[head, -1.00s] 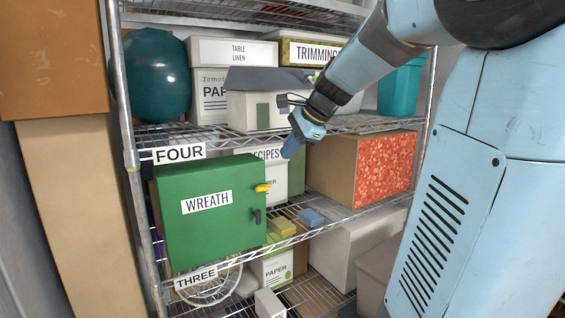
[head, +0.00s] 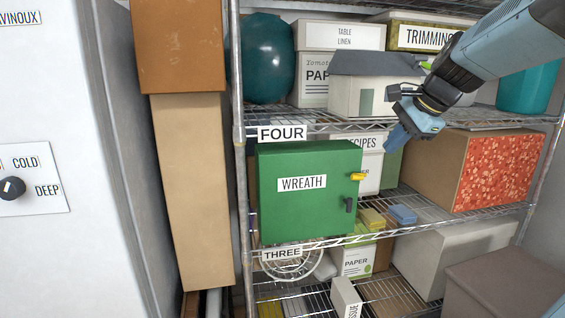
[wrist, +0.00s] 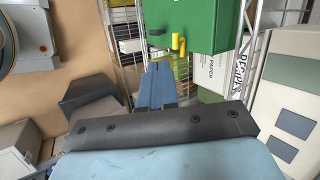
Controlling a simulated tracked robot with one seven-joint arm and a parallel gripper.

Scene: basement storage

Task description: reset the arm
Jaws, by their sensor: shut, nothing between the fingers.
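My gripper (head: 397,139) is at the upper right of the head view, in front of the shelf with the recipes box (head: 369,170). Its blue fingers are together and hold nothing. In the wrist view the shut fingers (wrist: 157,84) point toward the wire shelves. The green wreath box (head: 300,205) stands on the shelf labelled FOUR, to the left of my gripper and apart from it. It has a yellow latch (head: 357,177) and a dark latch (head: 349,205) on its right side. The green box also shows in the wrist view (wrist: 195,22).
A small model house (head: 372,95) stands on the shelf above, close behind my gripper. A brown box with a red speckled face (head: 500,170) is to the right. Tall cardboard boxes (head: 190,190) and a white appliance (head: 60,110) stand left.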

